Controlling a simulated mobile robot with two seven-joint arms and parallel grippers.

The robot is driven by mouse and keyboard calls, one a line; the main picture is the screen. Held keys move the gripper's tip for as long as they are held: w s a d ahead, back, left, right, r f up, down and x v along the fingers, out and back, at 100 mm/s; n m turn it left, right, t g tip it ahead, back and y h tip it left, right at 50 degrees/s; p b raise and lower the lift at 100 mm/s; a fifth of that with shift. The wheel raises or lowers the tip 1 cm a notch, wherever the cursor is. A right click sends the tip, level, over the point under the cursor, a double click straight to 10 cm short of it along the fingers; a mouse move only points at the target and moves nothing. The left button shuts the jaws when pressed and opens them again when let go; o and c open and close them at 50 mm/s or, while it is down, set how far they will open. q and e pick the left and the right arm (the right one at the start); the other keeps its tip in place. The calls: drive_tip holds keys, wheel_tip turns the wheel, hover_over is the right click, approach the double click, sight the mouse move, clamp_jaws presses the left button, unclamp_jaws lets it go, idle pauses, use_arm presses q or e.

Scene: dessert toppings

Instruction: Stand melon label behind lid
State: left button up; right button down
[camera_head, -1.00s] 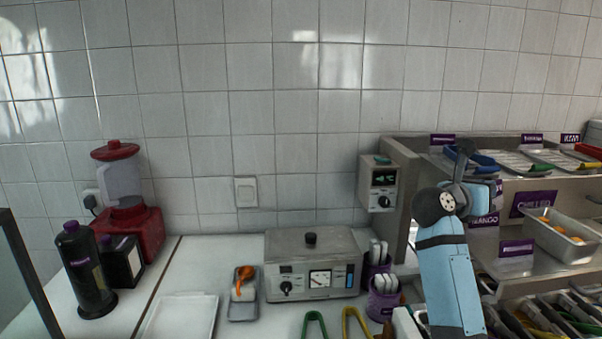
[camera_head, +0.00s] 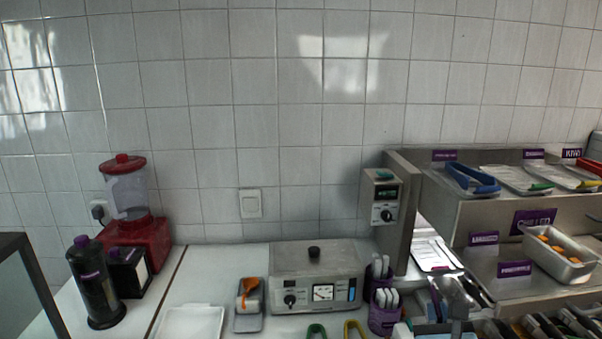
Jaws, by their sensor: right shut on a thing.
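My right gripper (camera_head: 455,296) is low at the right of the head view, in front of the shelf unit. It is shut on a small dark purple piece, apparently the melon label (camera_head: 436,304); it is mostly hidden and no writing is readable. Flat metal lids (camera_head: 515,178) lie on the top shelf to the upper right. Small purple labels stand behind them, one at the back left (camera_head: 445,155), one in the middle (camera_head: 533,154) and a kiwi label (camera_head: 572,153) at the right. My left gripper is out of view.
Blue tongs (camera_head: 472,180) lie on the top shelf's left. A metal pan (camera_head: 558,255) with orange pieces sits on the lower shelf. Purple cups (camera_head: 384,318) and a metal appliance (camera_head: 315,275) stand left of my gripper. A red blender (camera_head: 130,205) is far left.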

drive_tip(key=s+f+n+y+p, duration=0.2)
drive_tip(key=s+y+p, duration=0.1)
drive_tip(key=s+p, duration=0.2)
drive_tip(key=shift+s+a+f+y+p, duration=0.2)
drive_tip(key=shift+s+f+y+p, duration=0.1)
drive_tip(key=shift+y+p, duration=0.1)
drive_tip(key=shift+r, duration=0.1)
